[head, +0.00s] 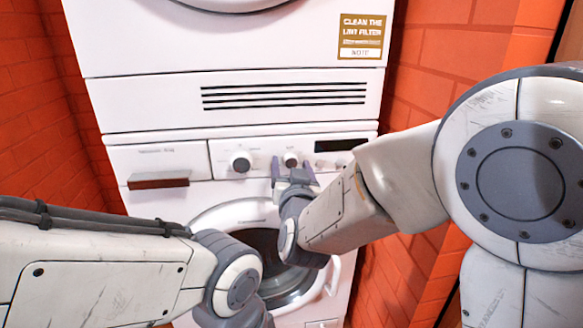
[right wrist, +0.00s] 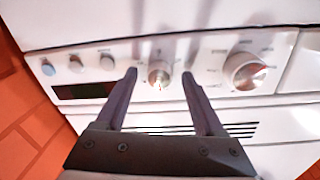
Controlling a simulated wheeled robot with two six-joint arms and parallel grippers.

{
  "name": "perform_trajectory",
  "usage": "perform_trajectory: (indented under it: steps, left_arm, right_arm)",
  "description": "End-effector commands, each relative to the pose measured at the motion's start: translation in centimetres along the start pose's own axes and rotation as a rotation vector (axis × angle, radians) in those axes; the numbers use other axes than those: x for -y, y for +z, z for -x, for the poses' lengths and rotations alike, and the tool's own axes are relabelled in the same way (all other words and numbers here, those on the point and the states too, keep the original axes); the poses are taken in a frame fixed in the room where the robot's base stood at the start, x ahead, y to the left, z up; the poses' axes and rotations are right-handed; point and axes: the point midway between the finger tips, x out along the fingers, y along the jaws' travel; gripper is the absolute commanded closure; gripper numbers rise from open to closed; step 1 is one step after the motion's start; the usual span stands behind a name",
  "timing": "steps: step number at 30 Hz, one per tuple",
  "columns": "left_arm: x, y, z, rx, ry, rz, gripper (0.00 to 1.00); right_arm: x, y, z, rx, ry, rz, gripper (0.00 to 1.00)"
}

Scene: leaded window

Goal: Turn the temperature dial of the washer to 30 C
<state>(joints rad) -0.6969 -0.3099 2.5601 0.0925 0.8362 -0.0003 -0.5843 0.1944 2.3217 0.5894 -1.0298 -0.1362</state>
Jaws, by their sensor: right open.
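The white washer (head: 135,205) stands ahead, with a control panel across its top. A small round dial (head: 291,159) sits mid-panel and a larger dial (head: 240,161) is left of it. Their labels are too small to read. My right gripper (head: 292,172) is open in front of the small dial. In the right wrist view, which shows the panel upside down, the small dial (right wrist: 159,75) lies between the two fingertips, and the larger dial (right wrist: 246,72) is to the right. I cannot tell whether the fingers touch the dial. My left arm is low at left; its gripper is out of frame.
A dark display (head: 341,145) is right of the small dial. Several small buttons (right wrist: 76,64) show in the right wrist view. A drawer with a brown handle (head: 158,181) is at left. The round door (head: 215,218) is below. Orange brick walls (head: 425,80) flank closely.

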Motion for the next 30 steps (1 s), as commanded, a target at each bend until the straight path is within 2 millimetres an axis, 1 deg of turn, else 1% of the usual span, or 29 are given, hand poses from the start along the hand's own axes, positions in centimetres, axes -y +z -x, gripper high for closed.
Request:
perform_trajectory:
  steps: [4,5,6,8,9,10,20,26,30]
  left_arm:
    - [0.0,0.0,0.0,0.0,0.0,0.0,1.0]
    - [0.0,0.0,0.0,0.0,0.0,0.0,1.0]
    - [0.0,0.0,0.0,0.0,0.0,0.0,1.0]
    - [0.0,0.0,0.0,0.0,0.0,0.0,1.0]
    - [0.0,0.0,0.0,0.0,0.0,0.0,1.0]
    - [0.0,0.0,0.0,0.0,0.0,0.0,1.0]
    - [0.0,0.0,-0.3,0.0,0.0,0.0,1.0]
    - [0.1,0.1,-1.1,0.0,0.0,0.0,1.0]
    - [0.1,0.1,-1.9,0.0,0.0,0.0,1.0]
  right_arm:
    - [0.0,0.0,0.0,0.0,0.0,0.0,0.29]
    - [0.0,0.0,0.0,0.0,0.0,0.0,0.41]
    - [0.0,0.0,0.0,0.0,0.0,0.0,0.56]
    - [0.0,0.0,0.0,0.0,0.0,0.0,0.79]
    - [0.0,0.0,0.0,0.0,0.0,0.0,0.94]
    - [0.0,0.0,0.0,0.0,0.0,0.0,1.0]
    - [0.0,0.0,0.1,0.001,0.0,-0.036,1.0]
    - [0.0,0.1,0.1,0.005,0.0,-0.141,1.0]
    - [0.0,0.1,0.1,0.01,0.001,-0.254,1.0]
